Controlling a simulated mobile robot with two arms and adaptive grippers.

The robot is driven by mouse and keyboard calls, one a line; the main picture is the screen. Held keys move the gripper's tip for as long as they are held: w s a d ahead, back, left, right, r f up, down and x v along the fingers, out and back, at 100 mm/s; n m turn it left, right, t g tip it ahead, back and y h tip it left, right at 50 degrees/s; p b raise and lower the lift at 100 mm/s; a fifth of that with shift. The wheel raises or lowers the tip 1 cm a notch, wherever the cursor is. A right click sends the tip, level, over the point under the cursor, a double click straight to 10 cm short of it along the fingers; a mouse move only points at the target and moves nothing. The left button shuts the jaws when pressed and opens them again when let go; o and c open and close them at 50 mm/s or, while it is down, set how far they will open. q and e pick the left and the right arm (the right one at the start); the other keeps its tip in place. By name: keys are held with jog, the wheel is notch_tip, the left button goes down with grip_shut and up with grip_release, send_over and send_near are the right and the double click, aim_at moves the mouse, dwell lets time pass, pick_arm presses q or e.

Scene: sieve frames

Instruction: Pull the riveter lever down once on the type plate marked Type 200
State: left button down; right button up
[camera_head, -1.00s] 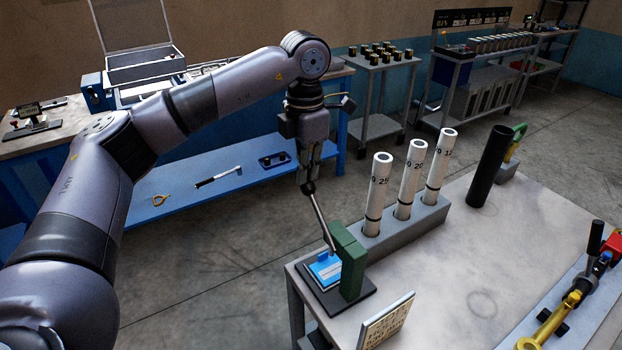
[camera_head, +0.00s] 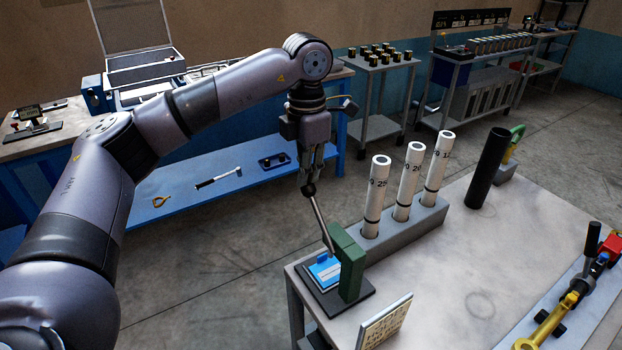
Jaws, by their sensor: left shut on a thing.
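The riveter is a green upright block (camera_head: 352,262) on a dark base plate (camera_head: 340,301) at the near left corner of the grey table. Its lever (camera_head: 321,222) is a thin metal rod slanting up and left from the block. My left gripper (camera_head: 309,186) is shut on the upper end of the lever. A blue piece with a pale plate (camera_head: 327,273) lies on the base beside the green block. Any marking on that plate is too small to read. My right gripper is not in view.
Several white numbered tubes stand in a grey block (camera_head: 400,232) behind the riveter. A black cylinder (camera_head: 488,168) stands farther right. A tilted panel (camera_head: 384,323) is at the front edge. A yellow tool (camera_head: 556,318) lies at right. The table's middle is clear.

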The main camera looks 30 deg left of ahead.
pick_arm(q)
notch_tip(320, 180, up, 2)
jog(key=shift+d+r+p, duration=0.1)
jog(key=shift+d+p, duration=0.05)
jog(key=shift+p, duration=0.35)
jog(key=shift+w+a+r, duration=0.1)
jog(key=shift+a, duration=0.1)
jog(key=shift+r, duration=0.15)
jog(key=shift+s+d+r+p, duration=0.25)
jog(key=shift+d+r+p, duration=0.15)
jog(key=shift+r, duration=0.3)
jog(key=shift+s+d+r+p, duration=0.2)
jog(key=shift+d+r+p, duration=0.1)
jog(key=shift+r+p, duration=0.3)
notch_tip(320, 180, up, 4)
jog(key=p, duration=0.2)
jog(key=shift+p, duration=0.35)
